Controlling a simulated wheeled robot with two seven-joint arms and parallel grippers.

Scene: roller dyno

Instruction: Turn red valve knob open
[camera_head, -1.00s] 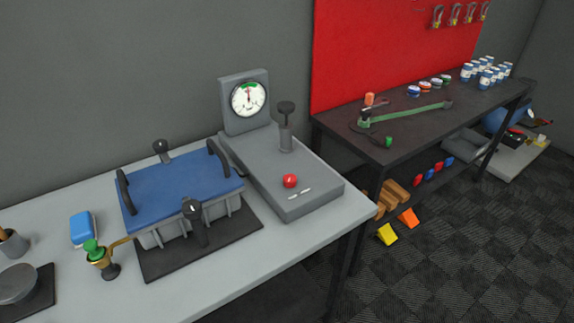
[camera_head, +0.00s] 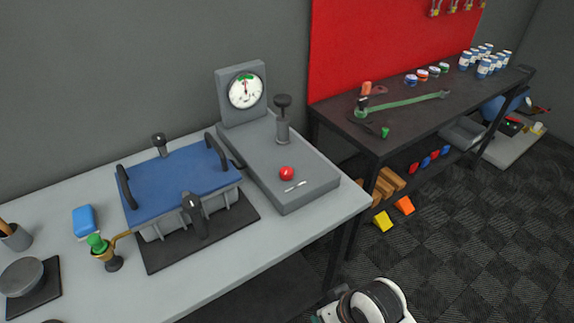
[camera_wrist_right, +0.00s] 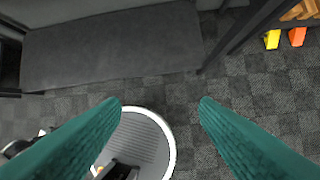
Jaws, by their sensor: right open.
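The red knob (camera_head: 286,173) sits on top of the grey pump unit (camera_head: 310,195), near its front end. A round gauge (camera_head: 246,90) stands at the unit's back, and a dark-topped plunger handle (camera_head: 283,118) rises beside it. My right arm shows at the bottom of the head view, below the table edge, with its fingertips out of clear sight there. In the right wrist view my right gripper (camera_wrist_right: 160,108) is open and empty above the floor, with two green fingers wide apart. My left gripper is not in view.
A blue-topped press (camera_head: 175,185) with black handles stands left of the unit. A green-knobbed brass fitting (camera_head: 100,247) is at the table's left. A dark workbench (camera_head: 400,125) holds tools and cans. Carpeted floor lies right of the table's front edge.

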